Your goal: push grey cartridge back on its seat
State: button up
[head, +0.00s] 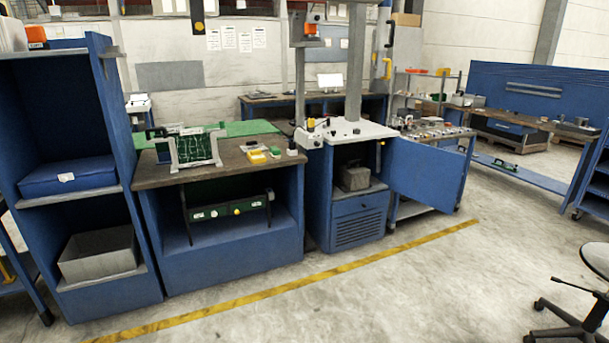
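I cannot clearly pick out the grey cartridge. A dark grey block (354,178) sits on the shelf inside the open blue cabinet (357,220) in the middle; whether it is the cartridge I cannot tell. A seat for it is not distinguishable at this distance. My gripper is not in the head view.
The cabinet's blue door (427,168) hangs open to the right. A workbench (215,172) with a green circuit board (195,149) in a frame stands to its left. A blue shelf unit (100,130) holds a grey bin (100,255). A chair (585,300) is at right. The front floor is clear.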

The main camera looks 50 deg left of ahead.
aim_at(353, 176)
jog(key=u, duration=1.3)
jog(key=i+z, duration=0.15)
jog(key=i, duration=2.3)
jog(key=i+l, duration=0.1)
jog(key=i, duration=1)
jog(key=i+u, duration=0.3)
jog(key=i, duration=0.15)
jog(key=i+l+u, duration=0.25)
jog(key=i, duration=0.2)
jog(key=i+l+u, duration=0.15)
jog(key=i+u, duration=0.15)
jog(key=i+l+u, duration=0.25)
jog(key=i, duration=0.25)
jog(key=i+l+u, duration=0.15)
jog(key=i+l, duration=0.15)
jog(key=i, duration=0.25)
